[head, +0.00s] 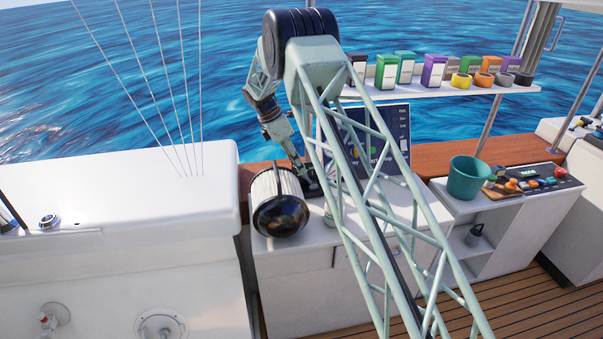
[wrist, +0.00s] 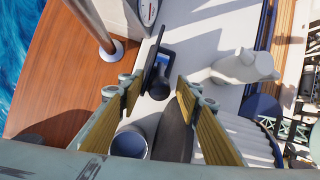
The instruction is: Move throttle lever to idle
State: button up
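The throttle lever is probably the black upright part on a dark base (wrist: 157,80) in the wrist view, with a blue patch at its side. It stands just beyond my fingertips, near the left one; I cannot tell whether they touch. My gripper (wrist: 160,88) is open, its two yellow-padded fingers apart. A dark grey, long shape (wrist: 175,138) lies between the fingers nearer the camera; I cannot tell what it is. In the head view my gripper (head: 312,184) is low over the white counter, small and dark, and the lever cannot be made out there.
In the wrist view, a pale bottle-like object (wrist: 245,68) is right and a blue-rimmed cup (wrist: 130,143) lower left. A green bucket (head: 467,178) and shelf of boxes (head: 440,88) are further right.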

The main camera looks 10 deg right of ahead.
aim_at(305, 176)
jog(key=shift+x, duration=1.95)
jog(key=shift+c, duration=0.7)
jog(key=shift+r, duration=0.1)
grip_shut()
